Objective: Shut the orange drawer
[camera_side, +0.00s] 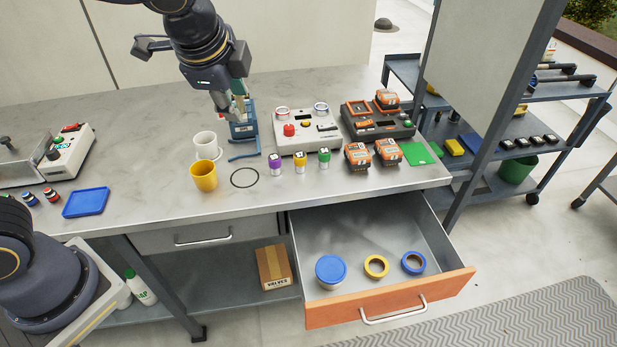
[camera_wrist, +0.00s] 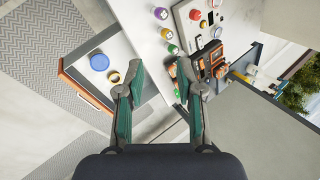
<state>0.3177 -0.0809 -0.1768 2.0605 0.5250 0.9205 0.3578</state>
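The orange-fronted drawer (camera_side: 391,297) stands pulled out from the bench at the front right, with a silver bar handle (camera_side: 394,312). Inside it lie a round blue-lidded tub (camera_side: 330,271), a yellow tape ring (camera_side: 376,266) and a blue tape ring (camera_side: 413,263). In the wrist view the orange front (camera_wrist: 84,88) is at the left, with the blue lid (camera_wrist: 99,62) inside. My gripper (camera_wrist: 153,75) has its two green-and-grey fingers apart with nothing between them. In the side view my gripper (camera_side: 232,108) is above the back of the bench, near a blue stand, well away from the drawer.
The bench top (camera_side: 320,188) holds a white mug (camera_side: 205,144), a yellow mug (camera_side: 204,176), several small capped bottles, a white button box (camera_side: 307,136) and a charger with orange batteries (camera_side: 377,122). A grey post (camera_side: 500,120) stands right. Floor before the drawer is clear.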

